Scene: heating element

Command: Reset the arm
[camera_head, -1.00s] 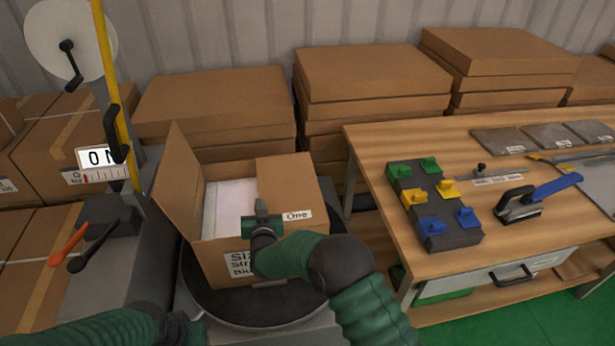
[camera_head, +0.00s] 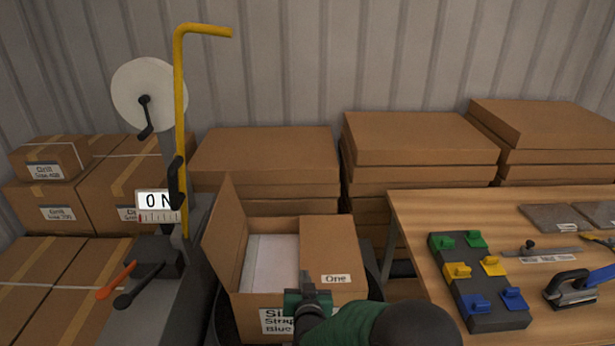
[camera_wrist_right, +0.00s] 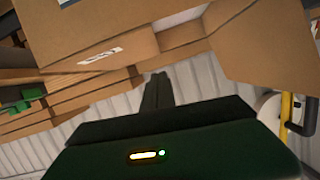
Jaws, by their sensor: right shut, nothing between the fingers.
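My right arm comes in from the bottom of the head view. Its green and black gripper (camera_head: 306,280) is in front of the open cardboard box labelled "One" (camera_head: 346,255). The gripper is shut with nothing between its fingers. In the right wrist view the shut fingers (camera_wrist_right: 157,88) point toward a cardboard face, and I cannot tell whether they touch it. The box has its left flap up and pale contents (camera_head: 270,262) inside. The gripper and arm hide part of its front label. My left gripper is not in view.
A wooden workbench (camera_head: 420,215) stands at the right with a black block of coloured clips (camera_head: 480,280) and a blue-handled tool (camera_head: 578,287). At the left are a yellow pole (camera_head: 181,110), a white reel (camera_head: 140,95) and a gauge reading 0 N (camera_head: 156,205). Cardboard stacks line the wall.

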